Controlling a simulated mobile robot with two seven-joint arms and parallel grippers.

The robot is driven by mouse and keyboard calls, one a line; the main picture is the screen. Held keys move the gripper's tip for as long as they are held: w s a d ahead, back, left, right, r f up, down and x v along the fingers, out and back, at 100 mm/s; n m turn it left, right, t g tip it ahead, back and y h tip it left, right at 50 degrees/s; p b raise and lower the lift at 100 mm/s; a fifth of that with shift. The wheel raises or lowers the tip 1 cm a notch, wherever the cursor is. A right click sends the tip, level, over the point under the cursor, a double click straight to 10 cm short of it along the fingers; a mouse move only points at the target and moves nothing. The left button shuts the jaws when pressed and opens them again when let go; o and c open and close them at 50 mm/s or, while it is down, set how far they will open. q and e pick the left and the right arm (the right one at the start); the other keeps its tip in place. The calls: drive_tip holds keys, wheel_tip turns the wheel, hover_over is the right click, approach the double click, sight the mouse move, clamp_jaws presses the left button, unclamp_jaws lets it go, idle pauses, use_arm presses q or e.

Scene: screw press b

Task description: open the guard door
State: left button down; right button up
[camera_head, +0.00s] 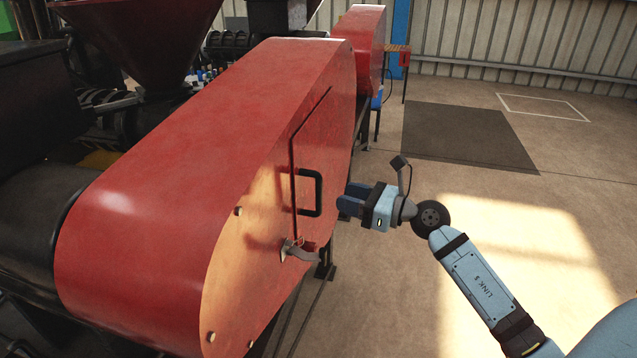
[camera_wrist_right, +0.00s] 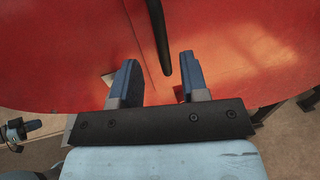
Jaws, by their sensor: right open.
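The guard door (camera_head: 316,150) is a red panel in the side of the large red guard. It looks flush, with a dark seam along its left and upper edges. A black U-shaped handle (camera_head: 318,193) stands upright on it. A metal latch (camera_head: 293,249) with a lever sits at the door's lower corner. My right gripper (camera_head: 346,199) is open, just right of the handle and apart from it. In the right wrist view, the handle (camera_wrist_right: 160,38) lies ahead of the gap between the open fingers (camera_wrist_right: 157,75).
The red guard housing (camera_head: 180,150) fills the left and middle. A red hopper (camera_head: 140,35) stands behind it. A dark floor mat (camera_head: 465,135) lies at the back right. The concrete floor right of the guard is mostly clear.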

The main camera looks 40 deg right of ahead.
sight(319, 209)
drive_tip(key=p+x, duration=0.1)
drive_tip(key=x, duration=0.6)
drive_tip(key=shift+w+a+f+p, duration=0.1)
drive_tip(key=shift+w+p, duration=0.2)
clamp_jaws()
